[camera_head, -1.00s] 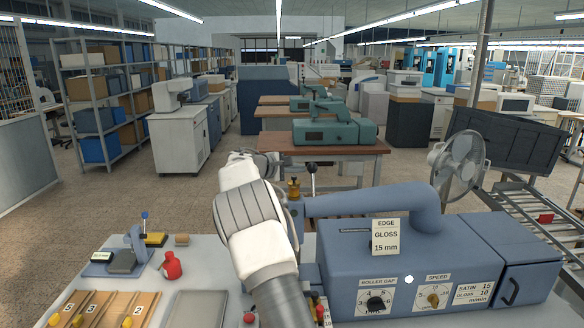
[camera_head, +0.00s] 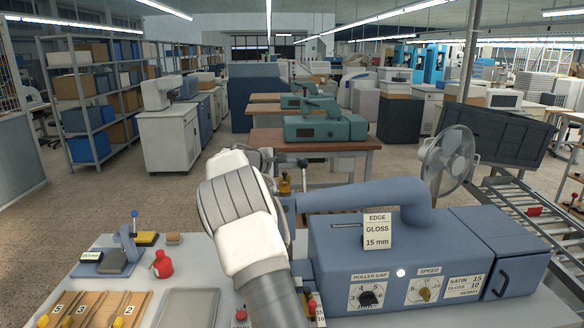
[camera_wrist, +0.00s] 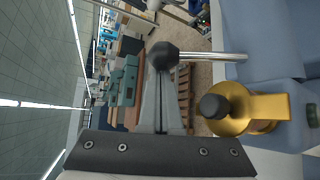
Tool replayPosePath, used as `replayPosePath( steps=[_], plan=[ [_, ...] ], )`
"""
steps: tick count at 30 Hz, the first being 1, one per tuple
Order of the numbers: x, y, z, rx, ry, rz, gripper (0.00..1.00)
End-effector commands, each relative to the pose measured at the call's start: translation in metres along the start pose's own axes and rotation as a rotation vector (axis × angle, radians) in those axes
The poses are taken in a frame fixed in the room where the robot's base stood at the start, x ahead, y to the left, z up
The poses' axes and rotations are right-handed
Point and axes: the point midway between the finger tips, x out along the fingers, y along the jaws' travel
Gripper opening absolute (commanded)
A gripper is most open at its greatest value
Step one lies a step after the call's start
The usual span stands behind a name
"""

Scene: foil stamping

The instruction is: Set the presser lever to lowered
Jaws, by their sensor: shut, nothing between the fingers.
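The presser lever, a metal rod (camera_wrist: 215,57) with a black ball knob (camera_wrist: 163,56), shows in the wrist view, which is turned on its side. In the head view the lever (camera_head: 305,176) stands roughly upright at the left end of the blue-grey machine (camera_head: 340,262), knob at the top. My gripper (camera_wrist: 164,78) is shut and empty. Its fingertips appear at the knob in the wrist view; whether they touch it I cannot tell. In the head view my arm hides the fingers.
A brass part with a black cap (camera_wrist: 234,106) sits close beside my fingers, and also shows in the head view (camera_head: 284,187). The machine's long blue arm (camera_head: 360,197) extends right of the lever.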

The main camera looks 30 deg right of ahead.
Motion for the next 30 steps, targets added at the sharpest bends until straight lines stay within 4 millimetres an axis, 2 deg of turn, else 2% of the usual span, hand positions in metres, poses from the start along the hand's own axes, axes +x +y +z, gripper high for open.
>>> replayPosePath(
  steps=[30],
  plan=[
    [-0.010, -0.002, 0.010, 0.073, 0.000, 0.073, 0.00]
  ],
)
